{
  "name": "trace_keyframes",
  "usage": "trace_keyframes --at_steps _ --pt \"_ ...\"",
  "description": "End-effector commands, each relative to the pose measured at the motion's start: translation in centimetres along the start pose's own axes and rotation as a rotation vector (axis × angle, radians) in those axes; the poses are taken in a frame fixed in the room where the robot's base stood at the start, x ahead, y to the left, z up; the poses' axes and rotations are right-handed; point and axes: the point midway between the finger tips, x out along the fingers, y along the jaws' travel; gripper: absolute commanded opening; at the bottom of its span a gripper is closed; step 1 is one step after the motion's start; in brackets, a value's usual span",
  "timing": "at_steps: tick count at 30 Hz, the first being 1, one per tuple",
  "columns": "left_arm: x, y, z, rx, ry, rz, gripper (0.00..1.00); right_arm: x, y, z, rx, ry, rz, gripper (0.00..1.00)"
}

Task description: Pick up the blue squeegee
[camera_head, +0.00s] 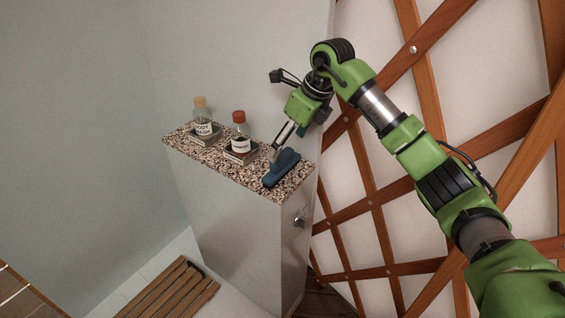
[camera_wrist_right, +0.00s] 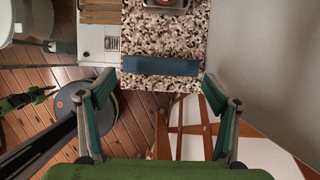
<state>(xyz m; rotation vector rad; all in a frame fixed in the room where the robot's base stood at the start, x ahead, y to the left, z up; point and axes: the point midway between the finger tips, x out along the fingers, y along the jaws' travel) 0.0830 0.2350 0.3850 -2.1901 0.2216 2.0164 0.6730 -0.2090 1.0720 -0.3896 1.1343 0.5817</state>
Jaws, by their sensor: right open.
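The blue squeegee (camera_head: 281,168) lies on the speckled stone top (camera_head: 232,177) of a pale cabinet, near its front right end. In the right wrist view the squeegee (camera_wrist_right: 161,66) shows as a blue bar lying across the speckled surface. My right gripper (camera_head: 277,150) is over the squeegee in the head view and partly overlaps it. In the right wrist view my right gripper (camera_wrist_right: 158,98) is open, its two fingers spread wide on either side, with the squeegee beyond and between them. It holds nothing.
Two bottles with labels, one with a tan cap (camera_head: 201,112) and one with a red cap (camera_head: 239,134), stand on small trays along the same top. A wall is behind. A wooden lattice (camera_head: 356,180) stands to the right. A slatted wooden mat (camera_head: 172,292) is below left.

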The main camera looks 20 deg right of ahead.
Motion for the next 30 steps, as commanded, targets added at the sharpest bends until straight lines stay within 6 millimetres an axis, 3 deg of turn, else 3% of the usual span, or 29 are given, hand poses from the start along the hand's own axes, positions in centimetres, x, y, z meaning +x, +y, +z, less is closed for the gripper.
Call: trace_keyframes --at_steps 8,16,24,25,30 --pt "-1.1 -0.1 -0.4 0.0 0.004 -0.001 0.16 2.2 0.0 -0.1 0.001 0.002 0.004 0.82" --pt "-2.6 -0.2 -0.9 0.0 0.009 -0.002 0.16 5.9 -0.3 -0.2 0.0 0.0 0.003 0.82" --pt "-2.5 -0.2 -0.9 0.0 0.011 -0.002 0.16 6.4 -0.4 -0.3 -0.001 -0.002 0.001 0.82" --pt "-2.5 -0.2 -0.9 0.0 0.011 -0.002 0.16 6.4 -0.4 -0.3 -0.001 -0.002 0.001 0.79" --pt "-2.5 -0.2 -0.9 0.0 0.011 -0.002 0.16 6.4 -0.4 -0.3 -0.001 -0.001 0.001 0.4"
